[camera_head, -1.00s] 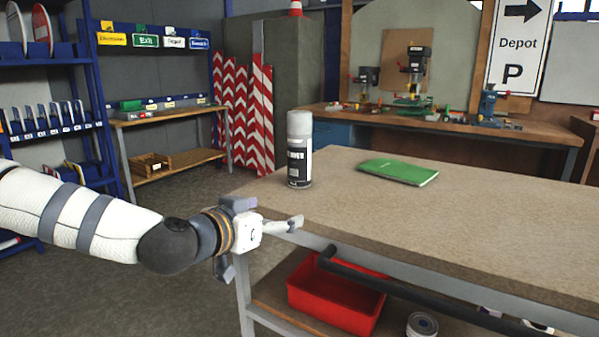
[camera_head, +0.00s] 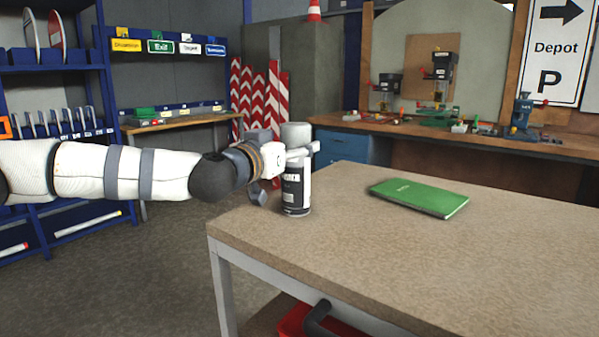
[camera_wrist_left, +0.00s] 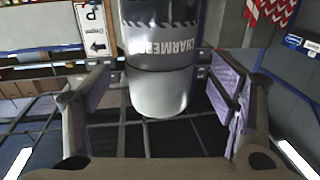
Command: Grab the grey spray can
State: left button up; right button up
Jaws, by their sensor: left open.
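The grey spray can (camera_head: 296,190) stands upright near the left corner of the workbench (camera_head: 330,250), with a black and white label and a light grey cap. My left gripper (camera_head: 290,155) is level with its upper part and partly covers it in the head view. In the left wrist view the can (camera_wrist_left: 160,60) lies between the two open fingers of my left gripper (camera_wrist_left: 155,95), with a gap on each side. The gripper is open and holds nothing. My right gripper is out of view.
A green book (camera_head: 420,197) lies on the bench right of the can. A red bin (camera_head: 295,320) sits below the bench top. A blue shelf (camera_head: 60,70) stands at the left. A back bench (camera_head: 450,135) carries several tools. The bench front is clear.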

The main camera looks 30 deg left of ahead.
pick_arm(q)
jog(key=w, duration=0.1)
jog(key=w+f, duration=0.1)
jog(key=shift+w+a, duration=0.1)
jog(key=shift+w, duration=0.3)
jog(key=shift+r, duration=0.3)
jog(key=shift+s, duration=0.1)
jog(key=shift+c, duration=1.1)
grip_shut()
jog(key=shift+r, duration=0.15)
